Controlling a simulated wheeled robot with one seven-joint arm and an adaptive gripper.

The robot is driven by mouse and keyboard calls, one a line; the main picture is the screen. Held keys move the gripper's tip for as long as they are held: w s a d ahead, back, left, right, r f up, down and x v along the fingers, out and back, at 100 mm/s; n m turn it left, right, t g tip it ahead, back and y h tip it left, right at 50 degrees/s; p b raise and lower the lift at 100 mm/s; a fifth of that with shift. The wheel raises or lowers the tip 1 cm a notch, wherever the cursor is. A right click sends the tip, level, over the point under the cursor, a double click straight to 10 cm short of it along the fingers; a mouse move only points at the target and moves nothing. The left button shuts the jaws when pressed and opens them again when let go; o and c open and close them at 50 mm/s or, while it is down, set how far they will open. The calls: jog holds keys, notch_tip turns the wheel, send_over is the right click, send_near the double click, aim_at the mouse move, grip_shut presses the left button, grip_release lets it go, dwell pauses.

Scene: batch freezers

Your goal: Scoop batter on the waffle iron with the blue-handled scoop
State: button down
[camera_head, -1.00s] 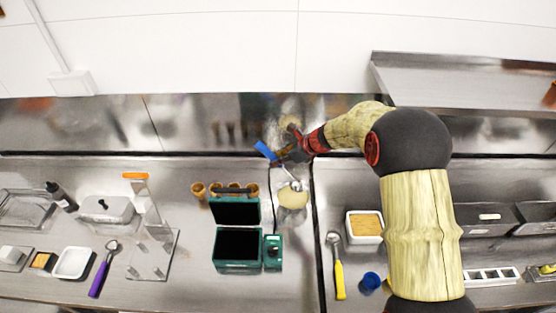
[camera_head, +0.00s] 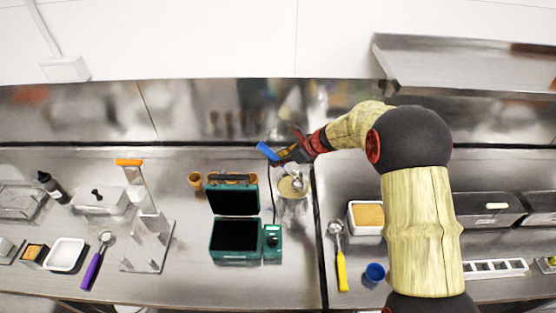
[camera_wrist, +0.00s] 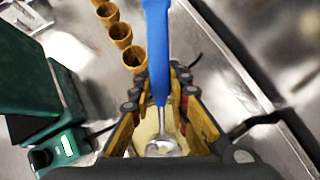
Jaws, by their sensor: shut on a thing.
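The blue-handled scoop (camera_head: 268,151) is in my gripper (camera_head: 296,155), with its handle tilted up to the left. In the wrist view the blue handle (camera_wrist: 157,45) runs between the fingers (camera_wrist: 163,110), and the metal bowl (camera_wrist: 163,147) shows below them. The bowl is at the batter (camera_wrist: 147,125); how deep it sits I cannot tell. The batter container (camera_head: 292,189) stands below my gripper, right of the waffle iron. The green waffle iron (camera_head: 235,254) is open, its lid raised at the back and its dark plate bare.
Several brown cones (camera_wrist: 121,34) stand behind the waffle iron. A yellow-handled scoop (camera_head: 341,268), a blue cup (camera_head: 374,273) and a white tub (camera_head: 353,222) are to the right. A purple-handled scoop (camera_head: 93,268) and a clear stand (camera_head: 148,255) are to the left.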

aim_at(284, 166)
jog(key=shift+s+d+f+b, duration=0.15)
jog(key=shift+s+d, duration=0.2)
jog(key=shift+d, duration=0.25)
jog(key=shift+s+d+r+b, duration=0.1)
jog(key=shift+s+d+b, duration=0.15)
jog(key=shift+d, duration=0.4)
jog(key=shift+s+d+f+b, duration=0.1)
jog(key=shift+s+d, duration=0.3)
jog(key=shift+d, duration=0.2)
jog(key=shift+a+p, duration=0.1)
jog(key=shift+p, duration=0.4)
jog(key=shift+w+a+p, duration=0.15)
jog(key=shift+p, duration=0.35)
jog(key=shift+h+p, duration=0.3)
jog(key=f+h+p, duration=0.1)
jog(key=p, duration=0.4)
jog(key=w+a+f+g+h+p, duration=0.1)
jog(key=p, duration=0.4)
jog(key=shift+a, duration=0.3)
jog(key=shift+w+a+r+p, duration=0.1)
jog(key=shift+a+r+p, duration=0.05)
jog(key=shift+r+p, duration=0.6)
jog(key=shift+w+a+r+p, duration=0.1)
jog(key=shift+a+r+p, duration=0.1)
jog(key=shift+r+p, duration=0.5)
jog(key=shift+a+r+p, duration=0.15)
jog(key=shift+r+p, duration=0.6)
jog(key=shift+a+g+p, duration=0.1)
jog(key=shift+g+p, duration=0.2)
jog(key=shift+p, duration=0.25)
